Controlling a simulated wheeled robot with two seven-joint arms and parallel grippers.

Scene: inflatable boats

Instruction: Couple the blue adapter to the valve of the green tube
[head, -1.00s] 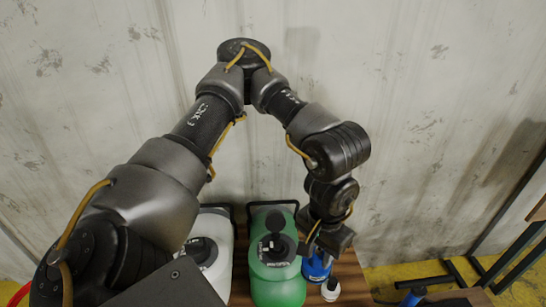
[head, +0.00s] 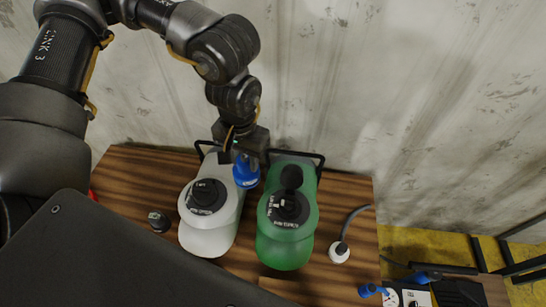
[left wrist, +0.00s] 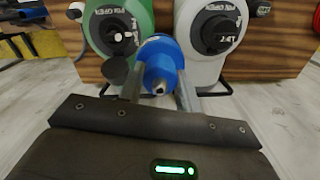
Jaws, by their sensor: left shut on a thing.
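My left gripper (head: 243,148) is shut on the blue adapter (head: 246,171) and holds it between the tops of the white and green tubes. In the left wrist view the blue adapter (left wrist: 159,58) sits between my fingers (left wrist: 158,88), its small metal-coloured tip toward the camera. The green tube (head: 285,250) lies to the right of the adapter in the head view, with a black valve (head: 288,208) on its top face and a round dark cap (head: 291,177) beside the opening. The adapter is apart from this valve. My right gripper is not in view.
The white tube (head: 210,240) with its own black valve (head: 205,195) stands close on the left. The wooden table (head: 345,190) holds a small dark part (head: 158,220) and a white round piece (head: 339,252) with a hose. A wall stands behind.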

